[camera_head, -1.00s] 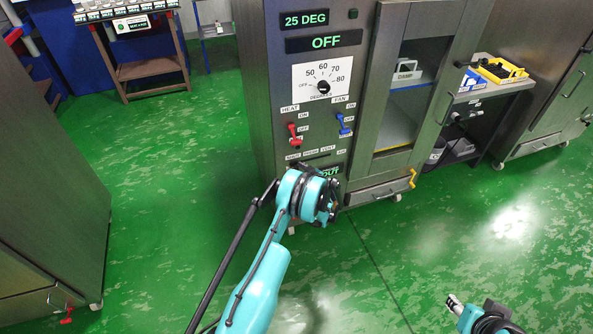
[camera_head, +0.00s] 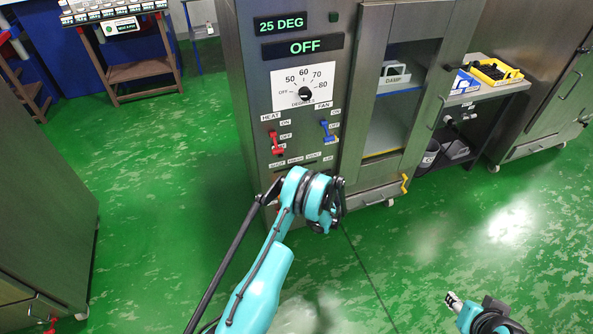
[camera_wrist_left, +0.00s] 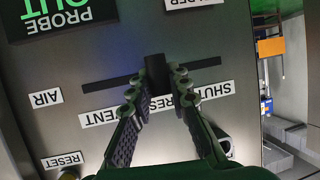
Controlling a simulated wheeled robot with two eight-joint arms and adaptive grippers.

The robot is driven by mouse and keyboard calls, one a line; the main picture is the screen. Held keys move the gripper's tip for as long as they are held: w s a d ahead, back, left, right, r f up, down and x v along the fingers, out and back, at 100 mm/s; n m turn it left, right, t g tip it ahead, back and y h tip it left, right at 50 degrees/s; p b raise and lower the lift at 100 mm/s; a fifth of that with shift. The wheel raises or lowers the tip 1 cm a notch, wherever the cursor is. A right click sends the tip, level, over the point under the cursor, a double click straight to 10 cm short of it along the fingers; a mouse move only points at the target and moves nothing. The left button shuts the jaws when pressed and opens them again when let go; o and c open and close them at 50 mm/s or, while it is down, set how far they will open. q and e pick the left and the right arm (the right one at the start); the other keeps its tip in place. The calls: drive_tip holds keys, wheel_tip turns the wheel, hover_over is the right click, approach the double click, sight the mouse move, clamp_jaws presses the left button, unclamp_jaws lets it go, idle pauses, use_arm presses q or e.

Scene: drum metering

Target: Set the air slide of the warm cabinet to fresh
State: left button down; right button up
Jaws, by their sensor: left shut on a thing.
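The warm cabinet (camera_head: 352,100) stands in the middle of the head view, its displays reading 25 DEG and OFF. In the upside-down left wrist view, the dark air slide knob (camera_wrist_left: 156,72) stands midway along its slot (camera_wrist_left: 105,84). It is at the middle label, partly hidden by my fingers, between SHUT (camera_wrist_left: 213,92) and a label ending in ENT (camera_wrist_left: 100,115). My left gripper (camera_wrist_left: 157,84) is shut on the knob.
A red heat lever (camera_head: 276,143) and a blue fan lever (camera_head: 327,131) are above the slide. The cabinet's glass door has a yellow catch (camera_head: 404,184). The green floor in front is clear.

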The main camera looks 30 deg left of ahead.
use_arm(q)
drive_tip(key=shift+w+d, duration=0.2)
drive_tip(key=shift+s+a, duration=0.2)
drive_tip(key=shift+a, duration=0.05)
drive_tip(key=c, duration=1.4)
unclamp_jaws()
drive_tip(key=shift+d, duration=0.1)
drive_tip(key=v, duration=1.2)
